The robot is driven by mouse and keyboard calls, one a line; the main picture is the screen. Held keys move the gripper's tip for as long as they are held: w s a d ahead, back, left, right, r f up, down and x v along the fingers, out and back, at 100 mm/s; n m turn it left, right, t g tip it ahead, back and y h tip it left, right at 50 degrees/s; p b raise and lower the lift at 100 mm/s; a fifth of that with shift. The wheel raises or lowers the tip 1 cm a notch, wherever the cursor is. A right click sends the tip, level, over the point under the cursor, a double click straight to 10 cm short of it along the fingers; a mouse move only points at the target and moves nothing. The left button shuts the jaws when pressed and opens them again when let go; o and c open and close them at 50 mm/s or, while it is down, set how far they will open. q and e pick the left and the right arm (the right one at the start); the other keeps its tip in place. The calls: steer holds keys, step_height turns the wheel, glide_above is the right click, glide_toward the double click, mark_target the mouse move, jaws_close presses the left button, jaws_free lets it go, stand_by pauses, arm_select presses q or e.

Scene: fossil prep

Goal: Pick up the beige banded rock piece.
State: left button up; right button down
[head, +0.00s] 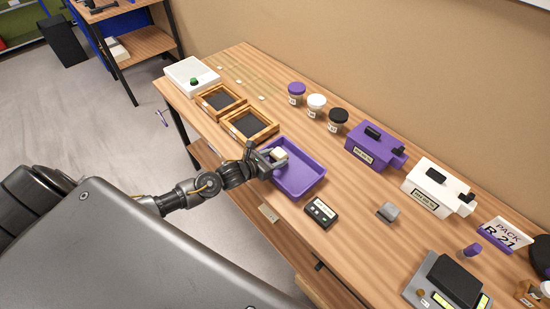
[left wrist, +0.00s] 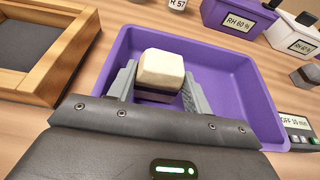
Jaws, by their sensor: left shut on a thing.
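The beige banded rock piece (left wrist: 161,70) is a blocky cream piece with a dark band low on its side. It sits between the two fingers of my left gripper (left wrist: 155,88), which is shut on it. In the head view the rock piece (head: 278,155) and my left gripper (head: 270,158) are at the left side of the purple tray (head: 315,180). In the left wrist view the purple tray (left wrist: 250,110) is below and around the piece. I cannot tell whether the piece touches the tray floor. My right gripper is not in view.
Two wooden framed trays (head: 268,134) lie beyond the purple tray. A dark control box (head: 320,213) lies just in front of it. A grey block (head: 387,211), a purple case (head: 368,150) and a white case (head: 425,183) stand to the right. Jars (head: 337,121) line the back.

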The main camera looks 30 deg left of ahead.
arm_select(q)
step_height(320, 180, up, 2)
steer(key=shift+r, duration=0.25)
steer(key=s+a+r+b, duration=0.5)
steer(key=s+r, duration=0.5)
steer(key=s, duration=0.3)
steer(key=shift+a, duration=0.2)
steer(key=d+r+m+h, duration=0.1)
steer(key=d+h, duration=0.1)
steer(key=d, duration=1)
steer(key=shift+m+g, duration=0.4)
